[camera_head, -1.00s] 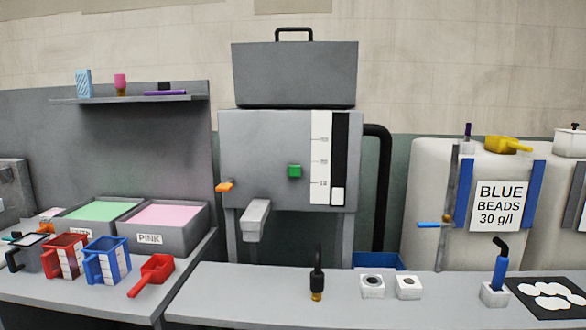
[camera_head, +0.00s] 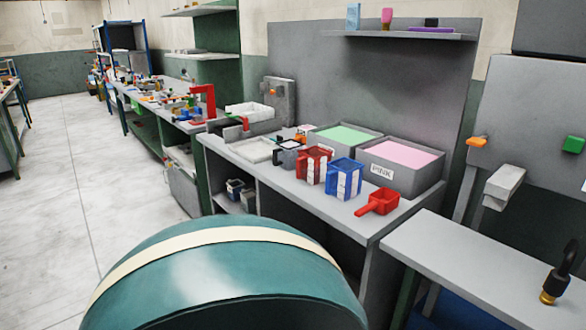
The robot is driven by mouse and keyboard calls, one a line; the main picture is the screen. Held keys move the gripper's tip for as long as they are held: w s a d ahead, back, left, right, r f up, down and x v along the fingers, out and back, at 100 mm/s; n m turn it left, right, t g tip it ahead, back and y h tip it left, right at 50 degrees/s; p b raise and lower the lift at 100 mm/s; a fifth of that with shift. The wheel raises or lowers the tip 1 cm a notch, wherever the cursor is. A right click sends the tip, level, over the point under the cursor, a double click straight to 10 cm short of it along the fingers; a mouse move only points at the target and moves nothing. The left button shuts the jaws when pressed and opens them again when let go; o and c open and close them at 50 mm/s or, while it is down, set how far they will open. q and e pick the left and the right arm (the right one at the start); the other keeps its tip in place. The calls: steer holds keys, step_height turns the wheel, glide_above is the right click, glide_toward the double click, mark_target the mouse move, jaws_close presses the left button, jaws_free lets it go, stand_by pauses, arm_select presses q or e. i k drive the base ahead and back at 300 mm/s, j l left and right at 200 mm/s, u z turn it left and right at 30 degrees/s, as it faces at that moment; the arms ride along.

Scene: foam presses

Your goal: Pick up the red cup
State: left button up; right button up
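The red cup (camera_head: 314,166) stands upright on the grey bench in the head view, with a white striped panel on its side and a handle. A blue cup (camera_head: 345,179) of the same kind stands just to its right, and a dark grey cup (camera_head: 287,155) stands to its left. A red scoop (camera_head: 379,201) lies to the right of the blue cup, near the bench's front edge. Neither of my grippers is in view. A large teal rounded part with a cream band, apparently my own arm, fills the bottom of the view, below and in front of the bench.
Bins of green (camera_head: 344,137) and pink (camera_head: 404,156) material stand behind the cups. A shelf (camera_head: 400,36) hangs above them. A lower bench (camera_head: 480,265) with a black-handled tool (camera_head: 558,270) is at right. Open floor (camera_head: 120,190) lies at left.

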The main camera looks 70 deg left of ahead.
mark_target(311, 167)
steer(key=u, duration=2.25)
steer(key=i+z, duration=0.15)
steer(key=z, duration=0.25)
steer(key=i+j+z, duration=0.1)
steer(key=z, duration=0.35)
steer(key=i+j+z, duration=0.3)
steer(key=i+j, duration=0.15)
steer(key=j, duration=0.2)
steer(key=i+j+z, duration=0.15)
steer(key=j, duration=0.25)
